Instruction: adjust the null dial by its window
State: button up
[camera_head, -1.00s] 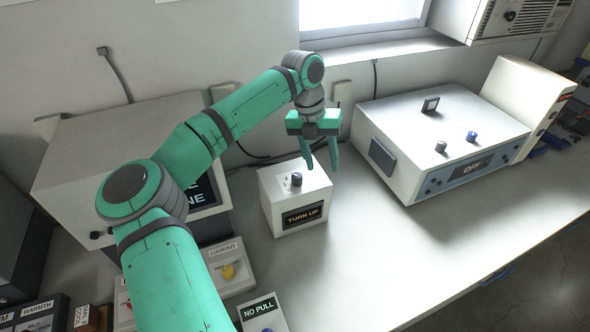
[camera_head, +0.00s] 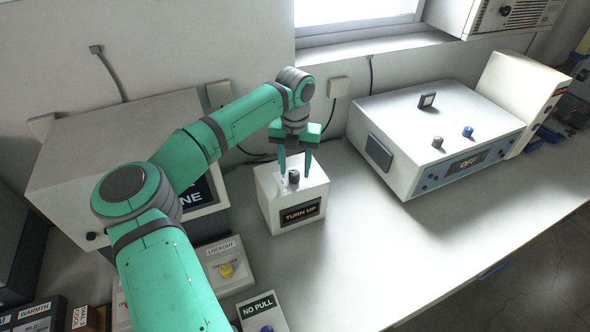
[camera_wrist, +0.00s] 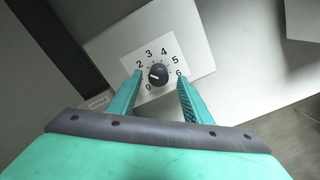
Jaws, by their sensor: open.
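The null dial is a dark round knob (camera_head: 294,175) on top of a small white box (camera_head: 262,200) whose front window (camera_head: 301,213) reads "TURN UP". In the wrist view the knob (camera_wrist: 158,75) sits on a white scale plate (camera_wrist: 172,52) with numbers from 0 to 6. Its pale pointer mark faces left, between the 0 and the 2. My gripper (camera_head: 295,172) is open above the box, pointing down, with one finger on each side of the knob. In the wrist view the fingers (camera_wrist: 158,86) show gaps to the knob on both sides.
A large white instrument (camera_head: 400,110) with an "OFF" display stands to the right. A grey-white cabinet (camera_head: 100,130) stands behind my arm at left. A "LOCKOUT" box (camera_head: 222,252) and a "NO PULL" box (camera_head: 258,305) lie in front. The bench right of the dial box is clear.

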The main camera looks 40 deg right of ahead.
jog(key=shift+w+a+f, duration=0.1)
jog(key=shift+f, duration=0.6)
jog(key=c, duration=1.1)
jog(key=shift+o, duration=0.2)
jog(key=shift+w+m, duration=0.1)
jog(key=shift+m, duration=0.2)
jog(key=m, duration=0.4)
jog(key=shift+a+r, duration=0.1)
jog(key=shift+m, duration=1.8)
